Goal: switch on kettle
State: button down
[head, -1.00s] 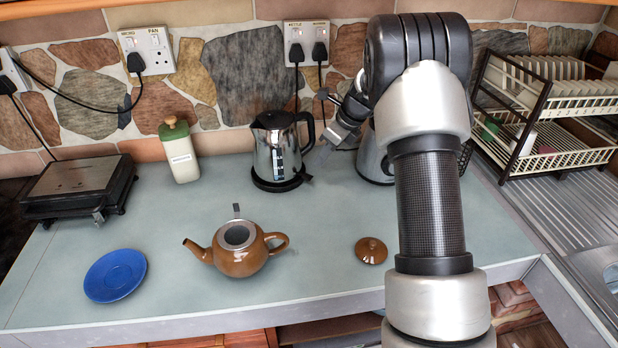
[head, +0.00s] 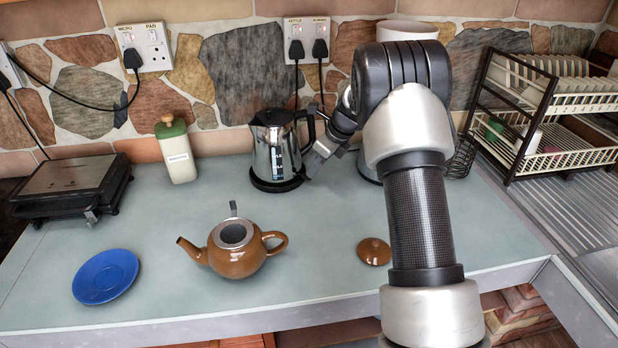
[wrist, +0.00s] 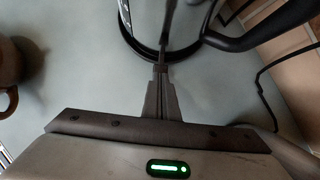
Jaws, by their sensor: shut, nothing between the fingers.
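The kettle (head: 276,150), shiny metal with a black lid, handle and base, stands upright on the counter near the back wall. My gripper (head: 309,174) is low at the right side of the kettle, below its black handle. In the wrist view my gripper (wrist: 161,66) is shut and empty, its fingertips close to the kettle's dark base ring (wrist: 140,48). A thin dark part lies just past the tips; I cannot tell whether they touch it. The kettle's handle (wrist: 240,42) shows to the right of the fingers.
A brown teapot (head: 236,250) stands in front, with its lid (head: 374,251) to the right and a blue saucer (head: 105,276) to the left. A labelled canister (head: 177,152), a black grill (head: 70,187) and a dish rack (head: 545,110) stand farther back.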

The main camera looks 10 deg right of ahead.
jog(key=shift+f, duration=0.75)
jog(key=shift+s+d+r, duration=0.3)
jog(key=shift+s+d, duration=0.25)
jog(key=shift+d, duration=0.05)
jog(key=shift+s+d+r, duration=0.25)
jog(key=shift+s+d, duration=0.3)
jog(key=shift+w, duration=0.1)
jog(key=p+v, duration=0.1)
jog(key=v, duration=1.6)
jog(key=shift+r+p, duration=0.2)
jog(key=shift+p, duration=0.1)
